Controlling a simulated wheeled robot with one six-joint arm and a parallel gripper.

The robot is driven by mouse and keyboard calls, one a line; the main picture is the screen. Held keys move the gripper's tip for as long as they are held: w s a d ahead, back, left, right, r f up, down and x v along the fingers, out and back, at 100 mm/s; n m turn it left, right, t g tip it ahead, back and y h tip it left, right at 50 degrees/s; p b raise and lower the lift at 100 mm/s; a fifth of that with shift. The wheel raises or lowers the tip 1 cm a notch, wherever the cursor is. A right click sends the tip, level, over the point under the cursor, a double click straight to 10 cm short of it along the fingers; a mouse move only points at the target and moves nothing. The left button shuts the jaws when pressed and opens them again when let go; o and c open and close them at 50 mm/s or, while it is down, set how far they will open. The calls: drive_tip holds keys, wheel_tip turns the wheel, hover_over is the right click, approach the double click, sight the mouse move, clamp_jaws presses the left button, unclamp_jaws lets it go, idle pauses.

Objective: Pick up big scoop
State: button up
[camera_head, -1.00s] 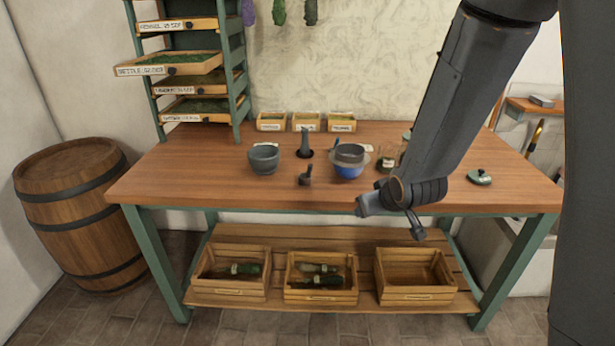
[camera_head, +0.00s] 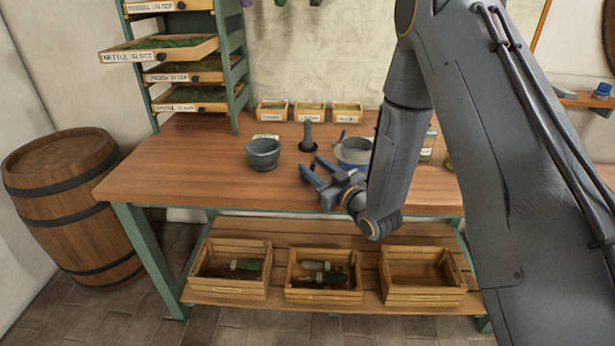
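A dark scoop-like tool with an upright grey handle (camera_head: 308,136) and a dark round base stands at the middle of the wooden table (camera_head: 185,165). I cannot tell for sure whether it is the big scoop. A smaller scoop-like thing seen earlier nearer the table's front is now hidden by my gripper. My gripper (camera_head: 311,169) is over the table's front part, with its fingers spread apart and nothing visible between them. It is in front of the upright tool and appears apart from it.
A grey mortar-like bowl (camera_head: 263,153) stands left of my gripper. A blue and grey bowl (camera_head: 353,149) is behind it, partly covered by my arm. Small herb boxes (camera_head: 311,112) line the back. A drawer rack (camera_head: 240,75) stands at back left. The table's left part is clear.

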drive_tip(key=p, duration=0.2)
hover_over(306, 182)
drive_tip(key=shift+w+a+f, duration=0.1)
drive_tip(key=shift+w+f, duration=0.05)
drive_tip(key=shift+w, duration=0.15)
clamp_jaws()
